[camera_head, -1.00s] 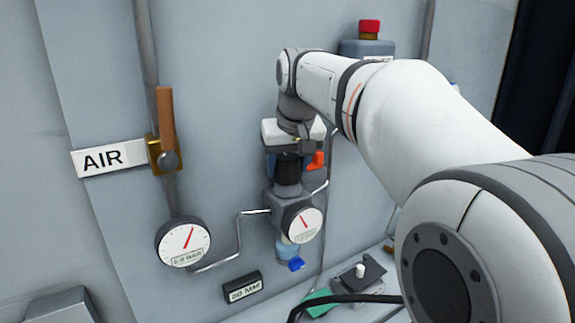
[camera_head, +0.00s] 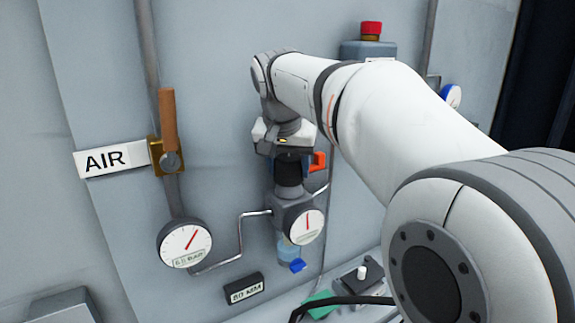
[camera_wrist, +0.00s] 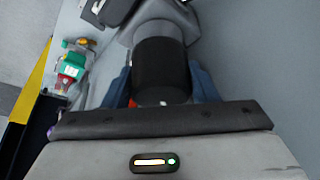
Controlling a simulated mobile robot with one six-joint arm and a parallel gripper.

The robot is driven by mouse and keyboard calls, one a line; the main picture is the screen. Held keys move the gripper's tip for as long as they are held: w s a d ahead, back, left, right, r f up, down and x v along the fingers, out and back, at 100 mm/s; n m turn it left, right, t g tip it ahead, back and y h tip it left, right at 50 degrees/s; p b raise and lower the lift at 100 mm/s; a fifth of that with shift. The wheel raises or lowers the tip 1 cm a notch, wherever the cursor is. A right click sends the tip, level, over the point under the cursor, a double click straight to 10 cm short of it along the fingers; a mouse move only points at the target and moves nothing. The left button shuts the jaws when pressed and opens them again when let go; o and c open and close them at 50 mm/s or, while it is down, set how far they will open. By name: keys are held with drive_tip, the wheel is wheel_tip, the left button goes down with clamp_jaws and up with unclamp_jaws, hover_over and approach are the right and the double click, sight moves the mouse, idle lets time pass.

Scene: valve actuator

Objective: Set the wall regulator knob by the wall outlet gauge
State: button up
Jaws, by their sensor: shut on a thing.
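The regulator's black knob (camera_head: 290,172) sits on top of the grey regulator body (camera_head: 291,214) on the wall. My gripper (camera_head: 287,160) comes down from above and is shut on the knob. In the wrist view the dark knob (camera_wrist: 161,66) stands between the two blue fingers of my gripper (camera_wrist: 160,85). The outlet gauge (camera_head: 307,227) is on the front of the regulator, with its red needle pointing about straight up. Its scale is too small to read. A larger gauge (camera_head: 185,243) at the left has its red needle pointing up and right.
An orange-handled valve (camera_head: 168,120) stands by the AIR sign (camera_head: 105,158). A thin bent pipe (camera_head: 241,235) joins the larger gauge to the regulator. A red-topped grey unit (camera_head: 369,40) is behind my arm. A black label block (camera_head: 245,288) sits below.

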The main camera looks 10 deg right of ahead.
drive_tip(key=o, duration=0.7)
drive_tip(key=v, duration=0.7)
drive_tip(key=shift+s+r, duration=0.2)
drive_tip(key=shift+r, duration=0.15)
